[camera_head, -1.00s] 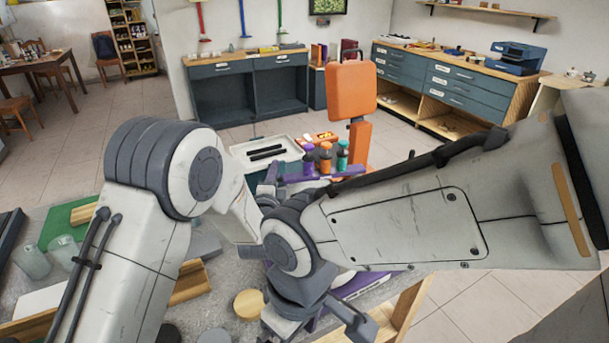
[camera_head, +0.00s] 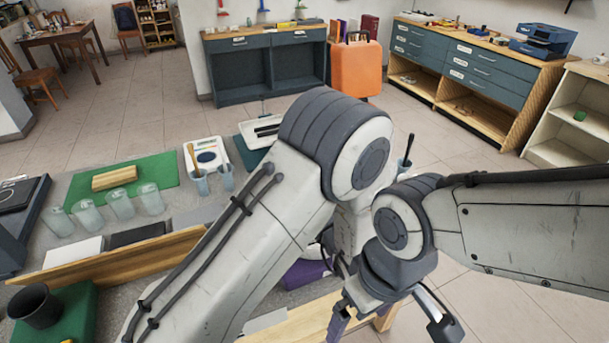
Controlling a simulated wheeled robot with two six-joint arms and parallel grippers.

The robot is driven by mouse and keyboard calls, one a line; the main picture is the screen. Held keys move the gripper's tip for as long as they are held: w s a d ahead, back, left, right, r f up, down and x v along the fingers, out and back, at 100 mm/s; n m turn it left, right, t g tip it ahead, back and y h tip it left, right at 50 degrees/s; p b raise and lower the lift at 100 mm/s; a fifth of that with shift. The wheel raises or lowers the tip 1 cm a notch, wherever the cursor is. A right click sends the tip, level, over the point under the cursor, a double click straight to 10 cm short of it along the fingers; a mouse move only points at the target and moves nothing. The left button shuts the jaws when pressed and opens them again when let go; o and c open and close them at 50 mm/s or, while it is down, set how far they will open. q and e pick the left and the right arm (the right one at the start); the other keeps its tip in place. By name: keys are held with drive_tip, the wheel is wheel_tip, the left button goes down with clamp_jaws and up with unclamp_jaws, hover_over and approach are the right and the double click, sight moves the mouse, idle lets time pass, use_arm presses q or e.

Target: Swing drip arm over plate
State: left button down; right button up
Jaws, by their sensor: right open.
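I cannot make out the drip arm or the plate; my arms cover the middle of the bench. My right gripper (camera_head: 392,318) hangs at the lower middle right of the head view, its two dark fingers spread apart with nothing between them. It is over the front right part of the bench, above a pale wooden edge (camera_head: 300,322). My left arm rises from the bottom and bends down at the elbow. Its gripper is mostly hidden behind the right wrist. A purple thing (camera_head: 302,274) shows partly beside the arms.
A green mat (camera_head: 135,177) holds a wooden block (camera_head: 114,178). Several clear cups (camera_head: 120,203), a white dial device (camera_head: 207,155) and a long wooden board (camera_head: 110,257) are on the bench. A black cup (camera_head: 35,306) stands front left. An orange case (camera_head: 355,68) stands behind.

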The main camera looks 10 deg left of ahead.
use_arm(q)
drive_tip(key=shift+s+d+f, duration=0.1)
drive_tip(key=shift+s+d, duration=0.05)
drive_tip(key=shift+s, duration=0.1)
idle(0.3)
drive_tip(key=c, duration=0.7)
unclamp_jaws()
drive_tip(key=shift+s, duration=0.1)
drive_tip(key=shift+o, duration=0.3)
drive_tip(key=shift+d, duration=0.1)
